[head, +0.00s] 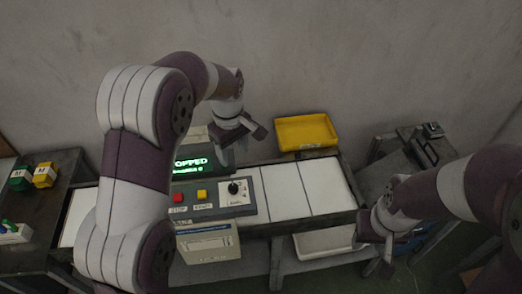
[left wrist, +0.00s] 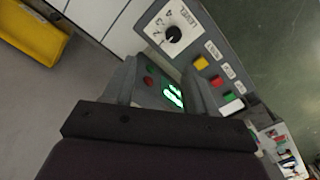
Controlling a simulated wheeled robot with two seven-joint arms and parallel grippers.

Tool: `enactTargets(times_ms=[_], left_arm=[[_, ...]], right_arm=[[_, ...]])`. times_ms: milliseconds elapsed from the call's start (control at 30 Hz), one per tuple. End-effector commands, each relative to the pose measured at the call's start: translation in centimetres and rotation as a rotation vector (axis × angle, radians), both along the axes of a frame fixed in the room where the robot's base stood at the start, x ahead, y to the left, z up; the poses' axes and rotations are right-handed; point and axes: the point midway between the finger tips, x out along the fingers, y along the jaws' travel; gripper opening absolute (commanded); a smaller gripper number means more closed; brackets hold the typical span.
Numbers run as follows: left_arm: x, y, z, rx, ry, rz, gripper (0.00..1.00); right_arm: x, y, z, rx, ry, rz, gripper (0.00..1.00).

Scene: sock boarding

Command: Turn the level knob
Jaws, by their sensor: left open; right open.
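The level knob (head: 234,188) is a black round knob on a white dial plate at the right end of the grey control panel (head: 214,211). In the left wrist view the knob (left wrist: 173,35) has a white mark and printed numbers around it, beside the word LEVEL. My left gripper (head: 242,146) is open and empty, above and behind the panel, apart from the knob. In the left wrist view its fingers (left wrist: 160,68) lie below the knob, with nothing between them. My right gripper (head: 374,252) is open and empty near the right end of the conveyor.
The panel's red button (head: 177,197) and yellow button (head: 201,195) sit left of the knob. A display (head: 190,163) with green text, partly hidden, stands behind them. White conveyor plates (head: 284,190) run right. A yellow bin (head: 306,132) stands behind. My left arm covers the conveyor's left part.

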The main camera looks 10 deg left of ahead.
Motion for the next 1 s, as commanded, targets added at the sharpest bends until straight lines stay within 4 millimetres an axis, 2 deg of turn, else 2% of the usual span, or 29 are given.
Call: enactTargets(times_ms=[167, 267, 367, 433, 500, 700, 833, 1000], left_arm=[[-0.5, 0.1, 0.3, 0.004, 0.034, 0.158, 0.57], [-0.6, 0.1, -0.5, 0.005, 0.038, 0.191, 0.57], [-0.7, 0.1, -2.5, 0.005, 0.038, 0.193, 0.57], [-0.8, 0.1, -3.4, 0.005, 0.043, 0.192, 0.57], [-0.9, 0.1, -5.2, 0.006, 0.044, 0.192, 0.57], [-0.9, 0.2, -9.8, 0.005, 0.039, 0.191, 0.57], [-0.9, 0.2, -11.6, 0.005, 0.038, 0.190, 0.57], [-0.8, 0.2, -12.4, 0.004, 0.035, 0.190, 0.57]], right_arm=[[-0.1, 0.0, -0.1, 0.000, 0.001, 0.000, 0.43], [-0.1, 0.0, -0.5, 0.000, 0.000, 0.000, 0.43], [-0.1, 0.0, -1.6, 0.000, 0.001, 0.000, 0.43], [-0.1, 0.0, -0.5, 0.000, 0.002, 0.000, 0.43], [0.0, 0.0, 0.3, 0.000, 0.000, 0.000, 0.43], [0.0, 0.0, 1.7, 0.000, 0.000, 0.000, 0.43], [0.0, 0.0, 2.1, 0.000, 0.000, 0.000, 0.43], [0.0, 0.0, 2.1, 0.000, 0.000, 0.000, 0.43]])
